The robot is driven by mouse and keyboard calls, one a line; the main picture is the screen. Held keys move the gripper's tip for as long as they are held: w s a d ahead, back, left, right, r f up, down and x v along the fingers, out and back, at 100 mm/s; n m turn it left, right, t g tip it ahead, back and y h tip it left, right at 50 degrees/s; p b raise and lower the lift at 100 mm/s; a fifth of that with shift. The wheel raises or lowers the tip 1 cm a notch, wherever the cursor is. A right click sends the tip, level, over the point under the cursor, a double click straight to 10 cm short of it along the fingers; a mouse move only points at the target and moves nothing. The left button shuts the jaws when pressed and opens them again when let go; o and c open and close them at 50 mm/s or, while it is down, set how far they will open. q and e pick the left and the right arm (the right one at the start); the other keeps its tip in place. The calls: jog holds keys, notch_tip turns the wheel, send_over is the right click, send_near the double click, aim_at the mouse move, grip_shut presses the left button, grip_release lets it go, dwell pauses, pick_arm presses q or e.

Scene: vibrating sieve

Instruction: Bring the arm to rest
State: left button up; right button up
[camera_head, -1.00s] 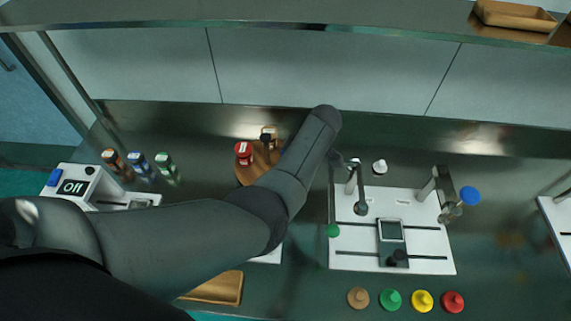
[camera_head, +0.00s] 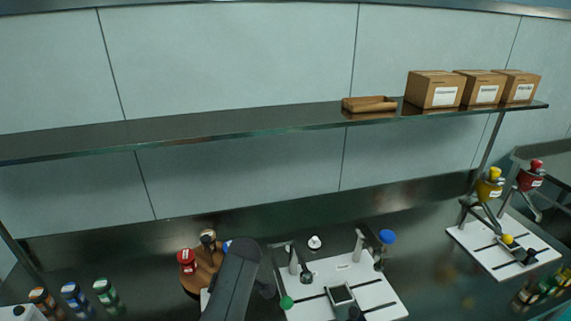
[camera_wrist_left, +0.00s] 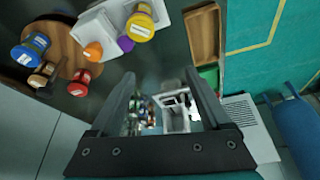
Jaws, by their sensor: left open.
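My left arm (camera_head: 233,284) comes up from the bottom edge of the head view, dark grey, in front of the bench. Its gripper cannot be made out there. In the left wrist view the left gripper (camera_wrist_left: 165,88) has its two dark fingers wide apart, with nothing held between them. Beyond the gap, a white device and small jars show lower down, apart from the fingers. My right gripper is in neither view.
A round wooden board (camera_wrist_left: 72,48) holds blue, brown and red jars. Beside it are a white tray (camera_wrist_left: 92,20) and a wooden tray (camera_wrist_left: 205,35). The shelf (camera_head: 225,128) crosses above the bench, with cardboard boxes (camera_head: 436,90) at right. White-based apparatus (camera_head: 375,292) stands right of my arm.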

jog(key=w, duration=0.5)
pick_arm(q)
jog(key=s+a+f+m+t+h, duration=0.1)
jog(key=s+a+f+m, duration=0.1)
jog(key=s+a+m, duration=0.4)
jog(key=s+d+r+m+t+h, duration=0.1)
jog(key=s+d+r+m+h, duration=0.15)
jog(key=s+r+m, duration=0.4)
jog(key=s+d+r+m+t+h, duration=0.1)
jog(key=s+d+r+m+t, duration=0.15)
jog(key=s+m, duration=0.65)
jog(key=s+f+n+g+b, duration=0.3)
jog(key=f+b, duration=0.9)
jog(key=f, duration=2.1)
jog(key=s+a+f+m+b, duration=0.1)
jog(key=s+f+b, duration=0.5)
jog(key=f, duration=0.7)
jog(key=s+f+b, duration=0.6)
jog(key=s+f, duration=0.4)
jog(key=f, duration=0.3)
jog(key=shift+s+a+m, duration=0.35)
jog(key=shift+s+a, duration=0.05)
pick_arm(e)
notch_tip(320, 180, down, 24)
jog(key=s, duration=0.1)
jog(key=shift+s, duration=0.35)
pick_arm(q)
jog(key=shift+g, duration=0.25)
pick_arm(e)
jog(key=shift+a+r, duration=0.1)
